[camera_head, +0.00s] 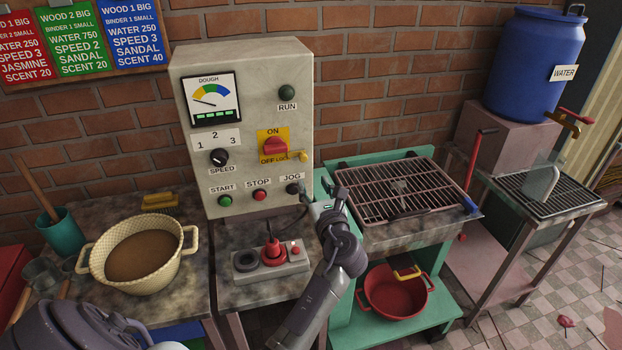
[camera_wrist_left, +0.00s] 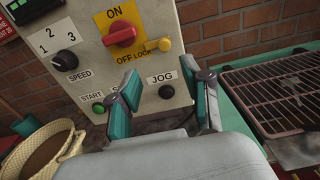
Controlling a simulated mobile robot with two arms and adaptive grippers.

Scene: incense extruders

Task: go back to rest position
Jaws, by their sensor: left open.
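The control box (camera_head: 248,130) stands against the brick wall, with a dough gauge, a speed knob, a red main switch and START, STOP and JOG buttons. My left gripper (camera_head: 314,203) is in front of the box's lower right corner, near the JOG button (camera_head: 293,188). In the left wrist view, the gripper (camera_wrist_left: 166,98) is open and empty, its two teal-padded fingers apart. The JOG button (camera_wrist_left: 166,91) shows between them, and the STOP button is hidden by a finger. The main switch (camera_wrist_left: 123,34) shows above. My right gripper is not in view.
A dough basket (camera_head: 140,255) stands on the left table.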

